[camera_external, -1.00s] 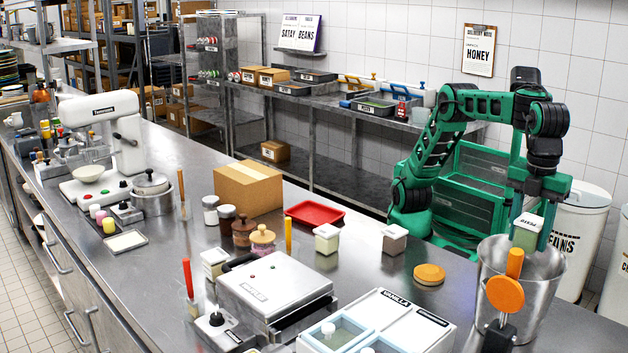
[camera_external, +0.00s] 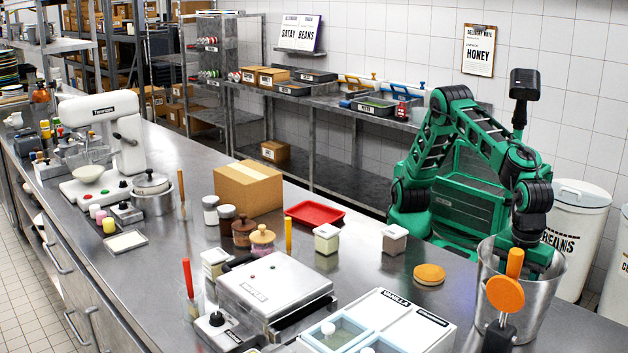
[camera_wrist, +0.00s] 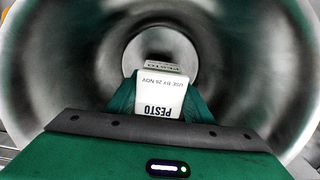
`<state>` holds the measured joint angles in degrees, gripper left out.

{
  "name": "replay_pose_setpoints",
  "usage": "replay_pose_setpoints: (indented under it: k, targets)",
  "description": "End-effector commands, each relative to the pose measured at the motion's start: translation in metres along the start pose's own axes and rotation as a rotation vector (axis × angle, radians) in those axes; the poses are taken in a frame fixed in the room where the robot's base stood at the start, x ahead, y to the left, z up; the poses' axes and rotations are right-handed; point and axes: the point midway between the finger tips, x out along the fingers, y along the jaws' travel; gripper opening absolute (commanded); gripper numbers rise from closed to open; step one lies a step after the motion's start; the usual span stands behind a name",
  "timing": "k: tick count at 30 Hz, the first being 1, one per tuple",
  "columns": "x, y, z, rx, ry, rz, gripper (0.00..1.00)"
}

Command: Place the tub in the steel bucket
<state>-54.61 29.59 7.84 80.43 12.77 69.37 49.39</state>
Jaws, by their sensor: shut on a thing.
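The steel bucket (camera_external: 545,300) stands on the steel counter at the right, its wide mouth up. My gripper (camera_wrist: 160,100) reaches down into it; in the external view its fingers are hidden by the bucket wall. In the wrist view the gripper is shut on the tub (camera_wrist: 161,93), a white block-shaped tub labelled PESTO with a use-by line. The bucket's inner wall (camera_wrist: 75,75) surrounds the tub and its round bottom shows beyond it. I cannot tell whether the tub touches the bottom.
A stand with an orange disc (camera_external: 505,294) and orange knob is just in front of the bucket. A round orange-brown lid (camera_external: 429,274) and two small tubs, one pale (camera_external: 327,239) and one brown (camera_external: 392,240), stand to its left. A topping box (camera_external: 400,318) is front left.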

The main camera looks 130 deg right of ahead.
Motion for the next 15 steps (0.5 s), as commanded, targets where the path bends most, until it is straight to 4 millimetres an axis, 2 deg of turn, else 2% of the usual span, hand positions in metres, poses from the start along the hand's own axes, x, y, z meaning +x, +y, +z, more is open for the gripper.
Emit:
replay_pose_setpoints:
  k: [5, 10, 15]
  targets:
    - [0.012, 0.0, 0.0, 0.0, 0.0, 0.0, 0.15]
    - [0.035, 0.0, 0.0, 0.001, -0.001, 0.002, 0.15]
    - [0.04, 0.0, 0.0, 0.001, 0.001, -0.001, 0.15]
